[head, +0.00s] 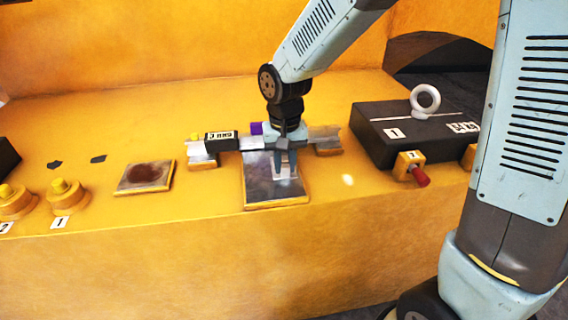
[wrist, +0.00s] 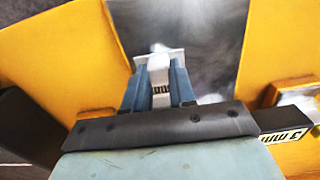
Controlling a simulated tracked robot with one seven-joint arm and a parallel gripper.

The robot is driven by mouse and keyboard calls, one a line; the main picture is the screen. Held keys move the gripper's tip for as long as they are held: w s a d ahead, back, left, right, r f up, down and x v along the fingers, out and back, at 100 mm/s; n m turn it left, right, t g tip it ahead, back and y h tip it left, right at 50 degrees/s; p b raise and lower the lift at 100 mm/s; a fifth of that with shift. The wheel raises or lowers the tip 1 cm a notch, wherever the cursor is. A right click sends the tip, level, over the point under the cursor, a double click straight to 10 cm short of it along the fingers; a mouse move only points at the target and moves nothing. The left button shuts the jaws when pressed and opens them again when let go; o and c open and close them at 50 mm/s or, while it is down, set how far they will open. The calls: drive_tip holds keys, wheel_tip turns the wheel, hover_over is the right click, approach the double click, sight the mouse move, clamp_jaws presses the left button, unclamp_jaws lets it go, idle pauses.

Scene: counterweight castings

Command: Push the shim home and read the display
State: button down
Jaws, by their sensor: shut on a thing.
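My gripper (head: 286,168) points down over a grey metal plate (head: 262,192) set at the front of the yellow bench. It is shut on a pale shim (wrist: 160,66), whose label shows only in part, ending in "mm", between the fingers in the wrist view. A wider pale cross-piece sits just past the fingertips. I cannot tell whether the shim touches the plate. A black shim marked "3 mm" (head: 222,141) lies on the rack behind the plate, left of my gripper; it also shows in the wrist view (wrist: 285,134). No lit display is recognisable.
A dark casting (head: 390,145) marked 1, with a pale ring (head: 425,100), stands at right. At left are a brown-spotted pad (head: 146,176) and yellow buttons (head: 63,192).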

drive_tip(key=shift+w+a, duration=0.9)
drive_tip(key=shift+w, duration=0.55)
drive_tip(key=shift+w+a, duration=0.9)
drive_tip(key=shift+w, duration=0.5)
drive_tip(key=shift+w+a, duration=0.9)
drive_tip(key=shift+w, duration=0.55)
idle(0.9)
drive_tip(key=c, duration=0.8)
unclamp_jaws()
drive_tip(key=shift+c, duration=0.2)
wheel_tip(320, 180, up, 14)
drive_tip(key=shift+f, duration=0.15)
drive_tip(key=shift+d, duration=0.15)
